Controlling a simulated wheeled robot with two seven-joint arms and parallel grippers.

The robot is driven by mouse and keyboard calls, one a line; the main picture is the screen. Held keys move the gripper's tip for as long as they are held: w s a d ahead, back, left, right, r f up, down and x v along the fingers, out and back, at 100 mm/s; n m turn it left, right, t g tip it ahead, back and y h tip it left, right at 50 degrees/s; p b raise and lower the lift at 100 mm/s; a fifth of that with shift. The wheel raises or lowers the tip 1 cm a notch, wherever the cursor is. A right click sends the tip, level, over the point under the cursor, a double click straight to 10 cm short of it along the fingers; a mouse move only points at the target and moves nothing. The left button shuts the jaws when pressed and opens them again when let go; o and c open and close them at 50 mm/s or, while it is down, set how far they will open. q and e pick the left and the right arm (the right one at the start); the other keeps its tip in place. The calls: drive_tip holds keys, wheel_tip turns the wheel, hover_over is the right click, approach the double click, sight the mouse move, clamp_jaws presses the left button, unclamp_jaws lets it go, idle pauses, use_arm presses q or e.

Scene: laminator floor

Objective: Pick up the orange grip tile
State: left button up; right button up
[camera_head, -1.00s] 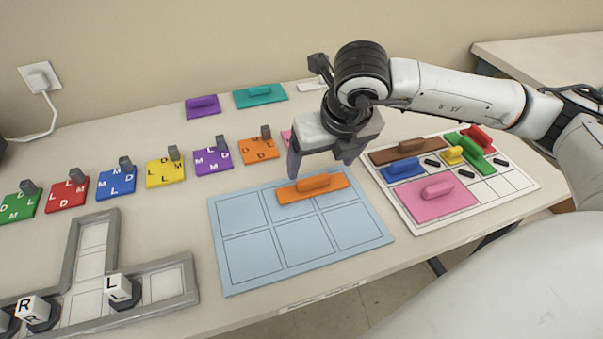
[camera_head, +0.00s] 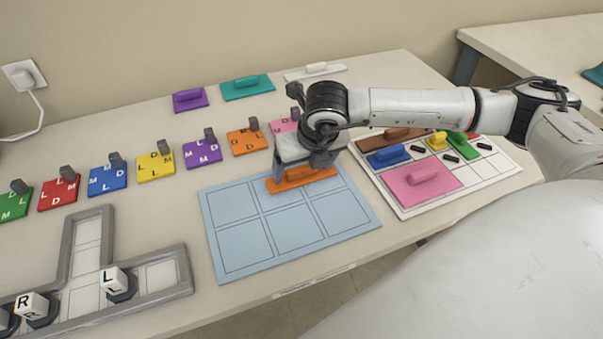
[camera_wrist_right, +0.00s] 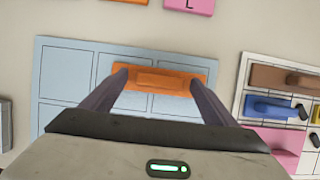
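The orange grip tile (camera_head: 300,183), a long flat piece with a raised orange handle, lies at the upper right of the pale blue gridded board (camera_head: 245,257). My right gripper (camera_head: 301,172) is right above it and hides part of the tile and its handle in the head view. The gripper is open; I cannot tell whether the fingers touch the tile. My left gripper is not in view.
A white board (camera_head: 462,196) with colored grip tiles, including a pink one (camera_head: 421,186), lies to the right. A grey-framed tray (camera_head: 181,262) with letter cubes is at left.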

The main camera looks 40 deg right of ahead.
drive_tip(key=c, duration=1.4)
drive_tip(key=shift+c, duration=0.3)
drive_tip(key=shift+r, duration=0.1)
